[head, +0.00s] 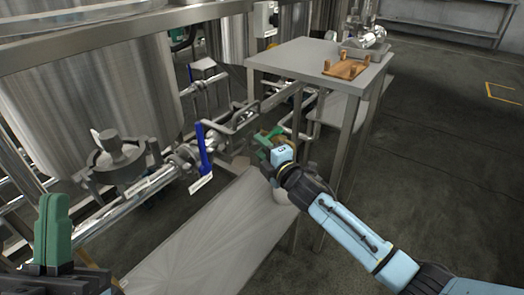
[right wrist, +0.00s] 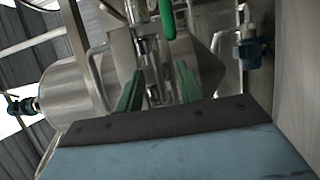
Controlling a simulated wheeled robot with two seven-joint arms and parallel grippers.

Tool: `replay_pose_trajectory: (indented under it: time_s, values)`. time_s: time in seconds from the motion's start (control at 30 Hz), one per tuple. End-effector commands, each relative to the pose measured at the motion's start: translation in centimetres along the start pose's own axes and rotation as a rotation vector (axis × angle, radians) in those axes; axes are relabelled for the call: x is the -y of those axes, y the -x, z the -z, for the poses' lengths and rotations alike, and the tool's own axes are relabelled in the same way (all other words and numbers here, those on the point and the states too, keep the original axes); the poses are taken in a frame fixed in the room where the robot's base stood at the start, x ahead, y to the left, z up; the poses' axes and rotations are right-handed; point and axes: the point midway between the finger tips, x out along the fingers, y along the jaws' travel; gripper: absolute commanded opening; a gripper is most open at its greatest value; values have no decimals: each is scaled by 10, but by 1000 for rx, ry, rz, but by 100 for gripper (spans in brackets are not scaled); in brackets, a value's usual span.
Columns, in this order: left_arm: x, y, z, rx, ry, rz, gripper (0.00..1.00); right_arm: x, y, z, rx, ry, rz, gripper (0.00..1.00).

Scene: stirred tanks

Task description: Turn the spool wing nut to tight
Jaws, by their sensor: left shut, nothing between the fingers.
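My right gripper (head: 268,148) reaches to the pipework beyond the blue-handled valve (head: 204,150). A small brownish part (head: 262,136) shows right beside its green fingers; I cannot tell whether it is the spool wing nut. In the right wrist view the two green fingers (right wrist: 158,88) stand apart, with metal pipe fittings (right wrist: 152,68) seen between and beyond them. The wing nut cannot be made out there, and contact cannot be told. My left gripper (head: 52,210) is at the lower left of the head view, its green fingers upright, shut and empty.
A steel tank (head: 90,95) with a round bottom fitting (head: 120,158) stands at left. A bare steel bench (head: 205,240) lies below the pipes. A grey table (head: 300,60) behind holds a wooden rack (head: 346,68). The floor at right is clear.

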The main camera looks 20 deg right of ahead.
Motion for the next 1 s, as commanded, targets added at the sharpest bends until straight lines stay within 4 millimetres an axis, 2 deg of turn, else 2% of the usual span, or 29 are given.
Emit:
replay_pose_trajectory:
  time_s: [0.17, 0.47, 0.77, 1.0]
  values:
    - [0, 0, 0, 0, 0, 0, 0, 0, 0, 0, 0, 0, 0, 37]
    - [0, 0, 0, 1, 0, 0, 0, 0, 0, 0, 0, -1, 0, 0]
    - [0, -2, -1, 17, 0, 1, 0, 0, 0, 0, 0, -9, 4, 0]
    - [0, -5, -13, 147, 1, 3, 0, -2, 0, 0, 1, -45, 20, 0]
